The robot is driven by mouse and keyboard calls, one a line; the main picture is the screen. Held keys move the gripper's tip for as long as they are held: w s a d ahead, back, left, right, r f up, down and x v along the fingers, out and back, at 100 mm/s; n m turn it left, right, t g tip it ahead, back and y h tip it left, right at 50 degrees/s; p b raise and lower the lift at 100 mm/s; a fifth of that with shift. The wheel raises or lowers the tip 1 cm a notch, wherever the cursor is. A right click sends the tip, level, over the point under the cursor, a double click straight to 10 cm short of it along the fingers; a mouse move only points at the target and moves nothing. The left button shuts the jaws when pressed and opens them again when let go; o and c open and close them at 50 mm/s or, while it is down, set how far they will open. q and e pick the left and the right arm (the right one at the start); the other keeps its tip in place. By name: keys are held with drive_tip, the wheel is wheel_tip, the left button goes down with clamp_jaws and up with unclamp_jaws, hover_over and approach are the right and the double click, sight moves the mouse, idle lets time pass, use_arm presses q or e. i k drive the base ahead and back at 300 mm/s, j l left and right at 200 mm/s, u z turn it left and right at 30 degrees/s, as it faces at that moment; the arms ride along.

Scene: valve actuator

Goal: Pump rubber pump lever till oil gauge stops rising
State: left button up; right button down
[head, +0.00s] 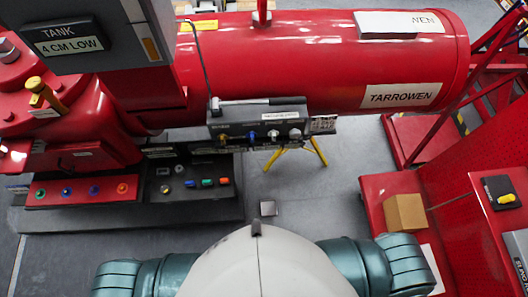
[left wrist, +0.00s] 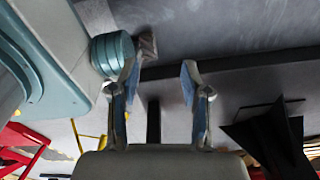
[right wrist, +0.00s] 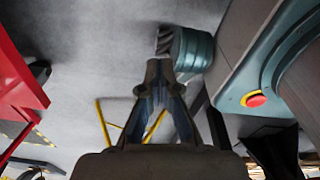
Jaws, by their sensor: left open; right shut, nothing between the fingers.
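In the head view a dark grey box (head: 257,125) with several knobs on its front sits below the red tank. A light bar-shaped lever (head: 258,102) lies roughly level along its top; this looks like the pump lever. I cannot make out an oil gauge. In the left wrist view my left gripper (left wrist: 160,75) is open with nothing between its fingers. In the right wrist view my right gripper (right wrist: 159,68) is shut and empty. Neither gripper shows in the head view, and neither wrist view shows the lever.
A large red tank (head: 330,65) spans the top. A black console (head: 190,181) with coloured knobs stands left. Yellow legs (head: 318,152) stand below the grey box. A red bench with a cardboard box (head: 404,212) is at right. The grey floor (head: 318,197) in the middle is mostly clear.

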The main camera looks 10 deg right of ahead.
sight(292, 101)
drive_tip(key=k+l, duration=0.1)
drive_tip(key=k, duration=0.4)
drive_tip(key=k+l, duration=0.15)
drive_tip(key=k, duration=0.35)
